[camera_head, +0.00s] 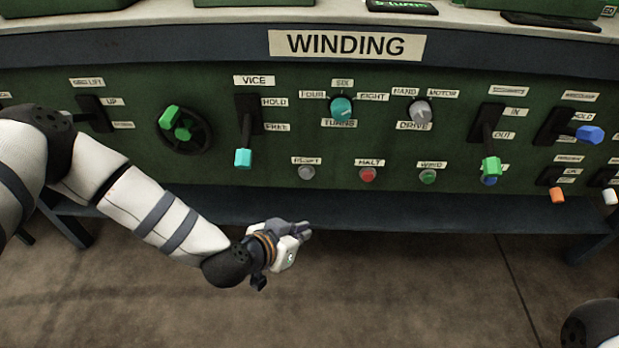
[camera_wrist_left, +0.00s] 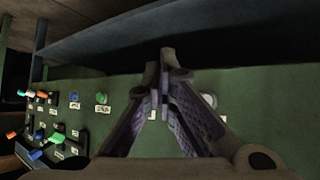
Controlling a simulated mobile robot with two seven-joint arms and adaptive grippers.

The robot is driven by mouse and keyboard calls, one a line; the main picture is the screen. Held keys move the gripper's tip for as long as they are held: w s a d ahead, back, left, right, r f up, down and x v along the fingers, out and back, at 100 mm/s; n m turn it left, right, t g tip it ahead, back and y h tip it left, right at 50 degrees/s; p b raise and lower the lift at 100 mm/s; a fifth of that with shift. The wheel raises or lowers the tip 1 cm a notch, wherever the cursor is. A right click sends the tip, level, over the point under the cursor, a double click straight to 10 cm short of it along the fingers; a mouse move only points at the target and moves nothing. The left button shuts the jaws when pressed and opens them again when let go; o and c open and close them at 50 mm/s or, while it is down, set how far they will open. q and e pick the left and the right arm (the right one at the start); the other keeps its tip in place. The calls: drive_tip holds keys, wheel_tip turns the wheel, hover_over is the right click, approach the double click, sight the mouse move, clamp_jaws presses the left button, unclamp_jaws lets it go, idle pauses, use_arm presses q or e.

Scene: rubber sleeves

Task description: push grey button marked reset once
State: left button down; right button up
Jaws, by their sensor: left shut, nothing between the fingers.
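The grey reset button (camera_head: 307,172) is a small round knob on the green front panel, under a small label that seems to read RESET. My left gripper (camera_head: 306,229) is shut and empty. In the head view its tips show below the grey button, apart from it. In the left wrist view the shut fingers (camera_wrist_left: 158,62) point at the panel's lower part, and a pale round button (camera_wrist_left: 210,100), probably the grey one, shows partly behind the right finger. My right gripper is out of view; only a piece of my right arm shows at the bottom right.
A red button (camera_head: 367,174) marked HALT and a green button (camera_head: 428,176) sit to the right in the same row. The cyan-tipped vice lever (camera_head: 243,158) hangs to the left. A dark blue ledge (camera_head: 400,211) runs below the panel.

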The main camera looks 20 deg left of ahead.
sight(306, 174)
use_arm(q)
drive_tip(key=w, duration=0.1)
drive_tip(key=w+a, duration=0.1)
drive_tip(key=shift+w+a+r+t, duration=0.15)
drive_tip(key=shift+w+r+t, duration=0.15)
drive_tip(key=shift+r, duration=0.1)
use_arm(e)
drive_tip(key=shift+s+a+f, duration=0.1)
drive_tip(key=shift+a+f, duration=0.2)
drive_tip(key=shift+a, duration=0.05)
use_arm(q)
drive_tip(key=w+a+b, duration=0.2)
drive_tip(key=w+b, duration=0.2)
drive_tip(key=w, duration=0.4)
drive_tip(key=shift+w+a, duration=0.15)
drive_tip(key=shift+w, duration=0.1)
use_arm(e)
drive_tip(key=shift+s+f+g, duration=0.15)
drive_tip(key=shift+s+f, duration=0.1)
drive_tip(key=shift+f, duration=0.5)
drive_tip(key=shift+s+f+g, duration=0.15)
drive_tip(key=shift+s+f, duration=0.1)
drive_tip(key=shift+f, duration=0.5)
use_arm(q)
drive_tip(key=shift+w+a, duration=0.1)
drive_tip(key=shift+w, duration=0.25)
